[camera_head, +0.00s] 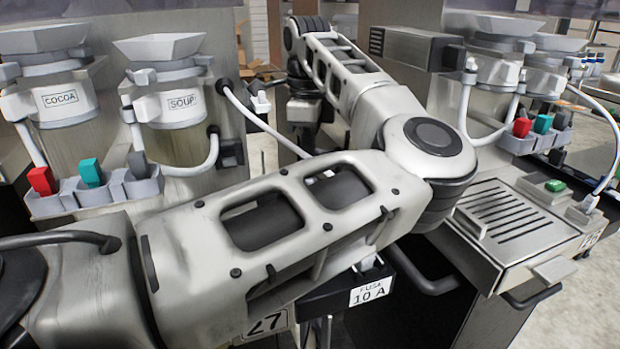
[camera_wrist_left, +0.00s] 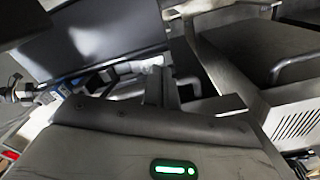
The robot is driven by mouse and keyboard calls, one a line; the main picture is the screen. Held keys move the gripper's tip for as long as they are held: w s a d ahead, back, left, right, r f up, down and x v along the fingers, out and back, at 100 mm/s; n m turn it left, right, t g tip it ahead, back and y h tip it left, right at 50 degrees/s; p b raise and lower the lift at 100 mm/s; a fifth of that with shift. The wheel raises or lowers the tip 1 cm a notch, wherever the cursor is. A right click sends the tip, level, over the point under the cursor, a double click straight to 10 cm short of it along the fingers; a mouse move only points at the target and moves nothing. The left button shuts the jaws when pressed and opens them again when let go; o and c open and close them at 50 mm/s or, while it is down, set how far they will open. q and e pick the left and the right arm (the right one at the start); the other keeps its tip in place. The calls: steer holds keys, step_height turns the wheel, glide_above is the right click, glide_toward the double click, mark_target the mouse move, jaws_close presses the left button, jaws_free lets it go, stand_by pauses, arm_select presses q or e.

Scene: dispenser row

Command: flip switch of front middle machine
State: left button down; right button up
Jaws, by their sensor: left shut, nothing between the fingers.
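My left arm crosses the head view from the lower left, bends at mid-right and runs to the back; its gripper is hidden or unclear there. In the left wrist view the left gripper (camera_wrist_left: 164,76) is shut and empty, its fingers beyond a grey body with a lit green strip. The right machine (camera_head: 490,215) has a small green switch-like part (camera_head: 555,185) on its front ledge, clear of my arm. The left machine (camera_head: 170,130), marked COCOA and SOUP, is partly behind my arm. I cannot tell which machine is the front middle one. My right gripper is not in view.
Red (camera_head: 42,180), teal (camera_head: 90,172) and grey levers stand on the left machine. A slotted drip grille (camera_head: 505,210) and a dark handle (camera_head: 425,275) are close to my arm. Cables hang between the machines.

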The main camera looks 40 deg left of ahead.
arm_select(q)
steer(key=shift+f+b, duration=0.8)
steer(key=shift+f, duration=0.3)
stand_by(0.6)
steer(key=shift+r, duration=0.15)
steer(key=shift+r+p, duration=2.45)
steer(key=shift+r, duration=1)
